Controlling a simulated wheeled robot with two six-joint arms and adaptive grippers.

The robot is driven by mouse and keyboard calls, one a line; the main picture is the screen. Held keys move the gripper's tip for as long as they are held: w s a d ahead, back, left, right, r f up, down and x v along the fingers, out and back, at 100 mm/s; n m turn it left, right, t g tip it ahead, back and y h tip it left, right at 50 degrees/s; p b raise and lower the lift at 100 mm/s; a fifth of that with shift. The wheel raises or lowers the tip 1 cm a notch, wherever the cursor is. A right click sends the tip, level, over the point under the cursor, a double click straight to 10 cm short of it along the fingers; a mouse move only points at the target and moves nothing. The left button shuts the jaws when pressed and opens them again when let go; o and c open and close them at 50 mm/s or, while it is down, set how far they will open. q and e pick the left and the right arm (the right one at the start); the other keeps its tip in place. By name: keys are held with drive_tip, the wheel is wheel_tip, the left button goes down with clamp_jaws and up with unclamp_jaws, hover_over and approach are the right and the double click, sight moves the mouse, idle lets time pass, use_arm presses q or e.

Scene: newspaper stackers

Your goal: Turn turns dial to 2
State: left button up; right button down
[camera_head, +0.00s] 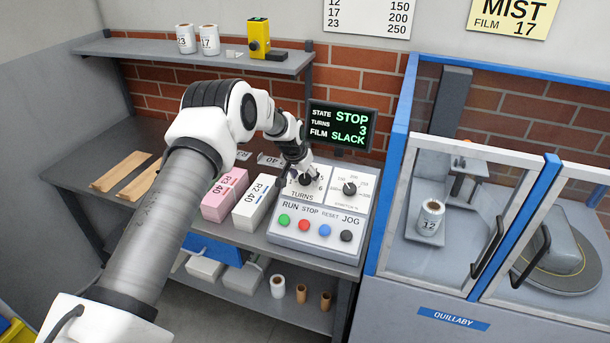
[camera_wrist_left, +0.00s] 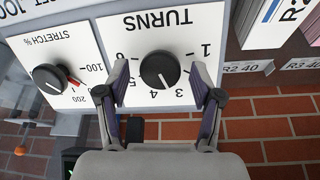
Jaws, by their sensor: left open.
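The turns dial (camera_wrist_left: 158,67) is a round black knob on a white plate marked with numbers. In the left wrist view its white pointer line points towards 3; the 2 is hidden behind a finger. My left gripper (camera_wrist_left: 160,78) is open, with one finger on each side of the knob and a gap showing on both sides. In the head view my left gripper (camera_head: 301,168) is over the dial (camera_head: 306,179) and partly covers it. The display (camera_head: 340,126) reads state STOP, turns 3, film SLACK. My right gripper is not in view.
The stretch dial (camera_head: 349,188) is right beside the turns dial. The RUN, STOP, RESET and JOG buttons (camera_head: 304,225) are in front. A white box (camera_head: 255,203) and a pink box (camera_head: 225,195) stand to the left. A blue-framed machine enclosure (camera_head: 389,185) stands to the right.

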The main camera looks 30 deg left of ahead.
use_arm(q)
drive_tip(key=shift+s, duration=0.1)
drive_tip(key=c, duration=1.1)
drive_tip(key=shift+n, duration=0.4)
drive_tip(key=shift+f+n+b, duration=0.1)
drive_tip(key=shift+n+b, duration=0.3)
drive_tip(key=shift+n, duration=0.8)
drive_tip(key=shift+s+n+t+h, duration=0.1)
drive_tip(key=shift+n+t+h, duration=0.25)
drive_tip(key=shift+n, duration=1.85)
drive_tip(key=o, duration=1.1)
